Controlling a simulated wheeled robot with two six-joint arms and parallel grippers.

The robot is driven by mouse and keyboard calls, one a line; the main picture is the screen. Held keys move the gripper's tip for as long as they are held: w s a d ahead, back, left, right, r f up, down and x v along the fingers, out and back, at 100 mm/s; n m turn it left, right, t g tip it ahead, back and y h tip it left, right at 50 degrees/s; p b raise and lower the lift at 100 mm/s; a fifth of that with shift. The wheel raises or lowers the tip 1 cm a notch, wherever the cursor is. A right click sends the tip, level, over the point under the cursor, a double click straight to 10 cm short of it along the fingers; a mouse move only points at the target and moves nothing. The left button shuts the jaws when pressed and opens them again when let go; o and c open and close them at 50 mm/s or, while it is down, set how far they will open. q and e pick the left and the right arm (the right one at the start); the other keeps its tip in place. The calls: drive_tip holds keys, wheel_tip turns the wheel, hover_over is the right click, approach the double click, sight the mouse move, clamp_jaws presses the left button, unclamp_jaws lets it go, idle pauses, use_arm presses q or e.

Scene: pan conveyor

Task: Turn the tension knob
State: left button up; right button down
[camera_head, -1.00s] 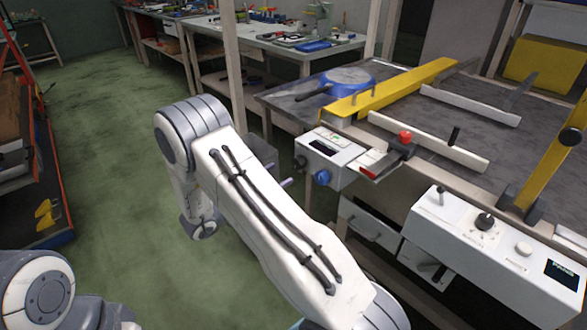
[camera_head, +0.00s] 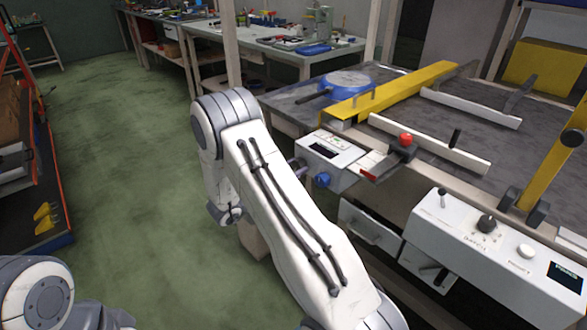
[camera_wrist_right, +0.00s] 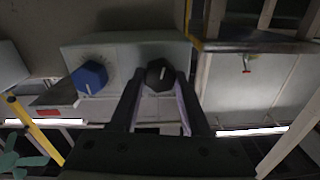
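A white control box (camera_head: 345,150) on the conveyor's near left corner carries a blue knob (camera_head: 322,179) and a black knob. In the right wrist view, the blue knob (camera_wrist_right: 90,77) is left of the black knob (camera_wrist_right: 160,73), which has a white pointer line. I cannot read which is labelled tension. My right gripper (camera_wrist_right: 159,80) is open, its fingers on both sides of the black knob with small gaps showing. In the head view my right gripper (camera_head: 297,165) is mostly hidden by my forearm. My left gripper is out of view.
A red button (camera_head: 405,139) stands beside the box. A blue pan (camera_head: 347,82) lies on the conveyor by a yellow guide bar (camera_head: 400,90). A second control panel (camera_head: 480,240) sits at the front right.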

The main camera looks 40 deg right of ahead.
drive_tip(key=shift+f+m, duration=0.1)
drive_tip(key=shift+m, duration=0.3)
drive_tip(key=m+b, duration=0.2)
drive_tip(key=m, duration=0.1)
drive_tip(key=shift+f, duration=0.1)
drive_tip(key=shift+m+b, duration=0.7)
drive_tip(key=shift+m, duration=0.3)
drive_tip(key=shift+c, duration=1.8)
unclamp_jaws()
drive_tip(key=shift+a, duration=0.1)
drive_tip(key=s+a+p, duration=0.1)
drive_tip(key=a, duration=0.9)
drive_tip(key=shift+a, duration=0.15)
